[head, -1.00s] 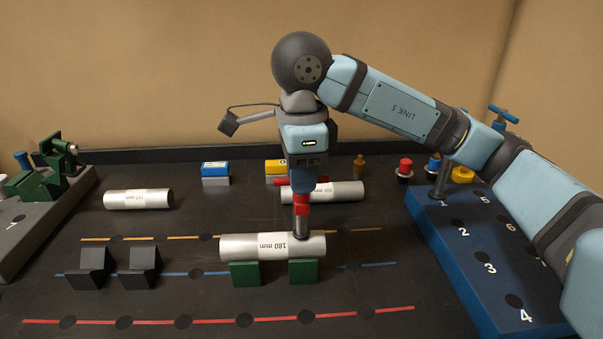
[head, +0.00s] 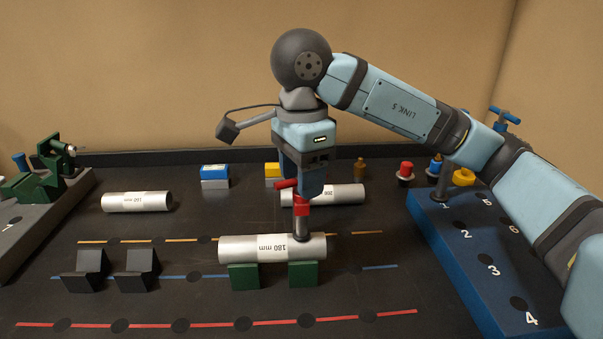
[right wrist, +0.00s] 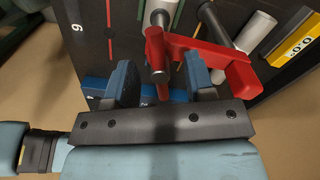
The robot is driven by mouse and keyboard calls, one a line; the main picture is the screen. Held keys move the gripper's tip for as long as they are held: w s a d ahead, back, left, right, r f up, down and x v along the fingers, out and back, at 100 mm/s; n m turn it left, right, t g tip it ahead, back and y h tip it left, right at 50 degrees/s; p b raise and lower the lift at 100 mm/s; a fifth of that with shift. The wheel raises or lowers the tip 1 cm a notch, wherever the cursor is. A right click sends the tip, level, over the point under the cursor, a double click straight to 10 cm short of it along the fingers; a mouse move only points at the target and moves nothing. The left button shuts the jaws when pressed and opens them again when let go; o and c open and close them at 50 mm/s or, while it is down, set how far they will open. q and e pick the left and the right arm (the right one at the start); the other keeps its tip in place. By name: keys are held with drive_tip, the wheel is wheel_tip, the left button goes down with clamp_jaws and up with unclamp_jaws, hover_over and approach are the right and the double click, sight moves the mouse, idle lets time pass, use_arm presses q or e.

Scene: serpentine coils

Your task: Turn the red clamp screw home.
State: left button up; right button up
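The red clamp screw (head: 302,209) stands upright on a grey post over the right end of the 180 mm tube (head: 250,247). Its red handle (head: 286,184) sticks out to the left of my right gripper (head: 306,190), which points down over it. In the right wrist view the red handle (right wrist: 215,57) crosses to the right beyond the blue fingertips (right wrist: 160,80). The fingers are apart, with red between them and gaps beside it. The head view hides the contact. My left gripper is out of view.
The tube lies on two green V-blocks (head: 303,275). Two black V-blocks (head: 137,270) stand to the left. Other tubes (head: 138,201) lie behind. A blue numbered board (head: 470,260) is at right, a green vise (head: 45,180) at left. The front mat is mostly clear.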

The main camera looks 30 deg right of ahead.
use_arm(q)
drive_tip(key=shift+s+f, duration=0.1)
use_arm(e)
drive_tip(key=shift+r, duration=0.35)
wheel_tip(320, 180, up, 5)
drive_tip(key=shift+f+p, duration=0.1)
drive_tip(key=shift+p, duration=0.85)
use_arm(q)
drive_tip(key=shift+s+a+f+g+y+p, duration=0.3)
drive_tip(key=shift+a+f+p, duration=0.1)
drive_tip(key=shift+p, duration=0.15)
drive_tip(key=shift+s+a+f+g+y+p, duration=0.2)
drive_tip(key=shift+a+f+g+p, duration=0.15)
drive_tip(key=shift+p, duration=0.15)
use_arm(e)
wheel_tip(320, 180, up, 8)
drive_tip(key=shift+r, duration=0.2)
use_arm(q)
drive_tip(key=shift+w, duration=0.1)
